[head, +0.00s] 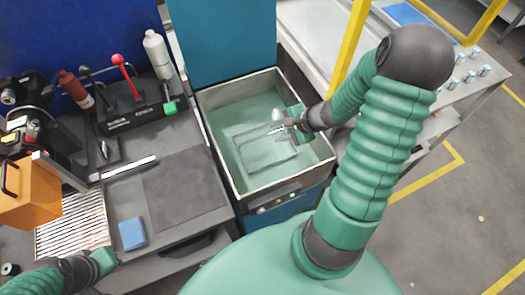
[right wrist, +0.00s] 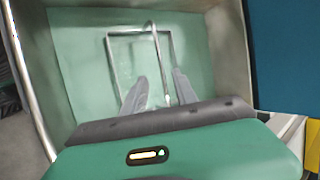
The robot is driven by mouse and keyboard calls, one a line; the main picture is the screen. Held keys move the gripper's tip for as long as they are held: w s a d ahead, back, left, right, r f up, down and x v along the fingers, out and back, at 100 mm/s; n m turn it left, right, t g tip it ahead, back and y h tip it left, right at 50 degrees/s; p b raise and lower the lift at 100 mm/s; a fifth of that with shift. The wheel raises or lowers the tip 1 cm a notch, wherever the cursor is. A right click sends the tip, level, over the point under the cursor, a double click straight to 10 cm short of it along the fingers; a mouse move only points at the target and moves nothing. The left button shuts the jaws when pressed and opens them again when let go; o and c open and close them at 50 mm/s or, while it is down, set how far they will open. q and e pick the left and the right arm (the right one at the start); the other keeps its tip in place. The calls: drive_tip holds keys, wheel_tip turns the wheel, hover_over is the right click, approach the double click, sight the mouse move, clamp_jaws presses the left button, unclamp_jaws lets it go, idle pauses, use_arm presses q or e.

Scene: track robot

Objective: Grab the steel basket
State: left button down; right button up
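The steel basket (head: 264,158) shows as a thin rectangular wire frame inside the open tank (head: 290,180), in green-tinted liquid or on a green floor; I cannot tell which. My right gripper (head: 282,128) reaches into the tank from the right, over the basket's upper right part. In the right wrist view the basket's frame (right wrist: 109,52) lies beyond the two fingers, which stand apart. A thin handle bar (right wrist: 158,55) runs between them, nearer the right finger; contact is not clear. My left gripper (head: 104,262) is at the lower left, its fingers not discernible.
The tank's blue raised lid (head: 222,40) stands behind it. A workbench on the left holds a dark mat (head: 185,185), a blue block (head: 132,233), an orange box (head: 30,190), bottles and a red-knobbed lever (head: 125,75). A yellow frame post (head: 348,45) rises right of the tank.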

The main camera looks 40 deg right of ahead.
sight(266, 135)
drive_tip(key=x, duration=0.2)
drive_tip(key=b+x, duration=0.1)
drive_tip(key=x, duration=0.5)
drive_tip(key=shift+d+b, duration=0.3)
drive_tip(key=shift+d, duration=0.05)
drive_tip(key=x, duration=0.3)
drive_tip(key=b+x, duration=0.1)
drive_tip(key=shift+w+a+f, duration=0.1)
drive_tip(key=shift+a, duration=0.25)
drive_tip(key=shift+w+f, duration=0.15)
drive_tip(key=shift+w, duration=0.05)
drive_tip(key=shift+d, duration=0.2)
drive_tip(key=shift+c, duration=0.2)
drive_tip(key=shift+c, duration=1.3)
drive_tip(key=shift+s, duration=0.1)
clamp_jaws()
drive_tip(key=shift+a, duration=0.1)
